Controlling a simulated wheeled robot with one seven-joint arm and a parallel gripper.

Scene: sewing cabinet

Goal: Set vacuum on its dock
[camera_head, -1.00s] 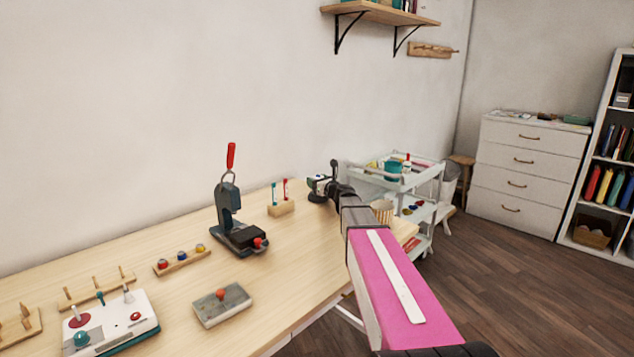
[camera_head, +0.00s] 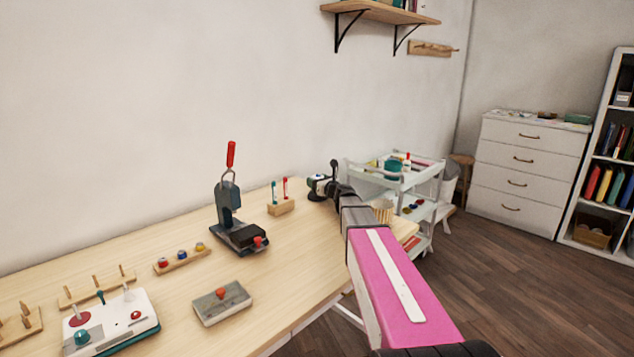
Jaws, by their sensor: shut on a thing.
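My gripper (camera_head: 329,187) is at the far right end of the wooden table, at the end of my pink arm. It is small in the view and partly hidden by my own wrist. It is shut on a small white-and-dark thing (camera_head: 318,183), which looks like the vacuum. A dark rounded part shows low at this spot, near the tabletop. I cannot tell whether it is the dock or part of the vacuum, nor whether the vacuum touches the table.
A wooden block with teal and red sticks (camera_head: 281,207) stands just left of my gripper. A dark press with a red handle (camera_head: 229,215) stands further left. A white cart (camera_head: 400,178) is beyond the table's right end.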

